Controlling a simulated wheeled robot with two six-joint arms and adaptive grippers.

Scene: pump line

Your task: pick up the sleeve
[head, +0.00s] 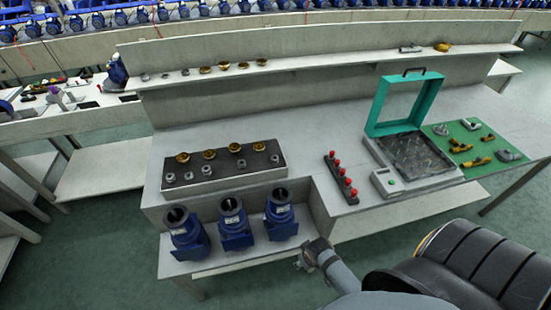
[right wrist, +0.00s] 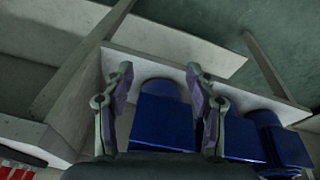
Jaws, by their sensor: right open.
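A dark tray (head: 225,175) on the bench holds small brass flanged parts (head: 234,149) in a back row and small grey ring-like parts (head: 206,170) in front. I cannot tell which of these small parts is the sleeve. My right gripper (head: 303,260) is in front of the bench, right of the blue pump housings and apart from the tray. In the right wrist view the right gripper (right wrist: 158,75) is open, with nothing between its fingers. Blue housings (right wrist: 165,118) show beyond and between them. My left gripper is not in view.
Three blue pump housings (head: 232,222) stand on the lower front shelf. A red-knobbed strip (head: 341,178), a teal-framed press (head: 403,105) and a green mat (head: 475,145) with brass and grey parts occupy the right. A back shelf (head: 300,62) holds more small parts.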

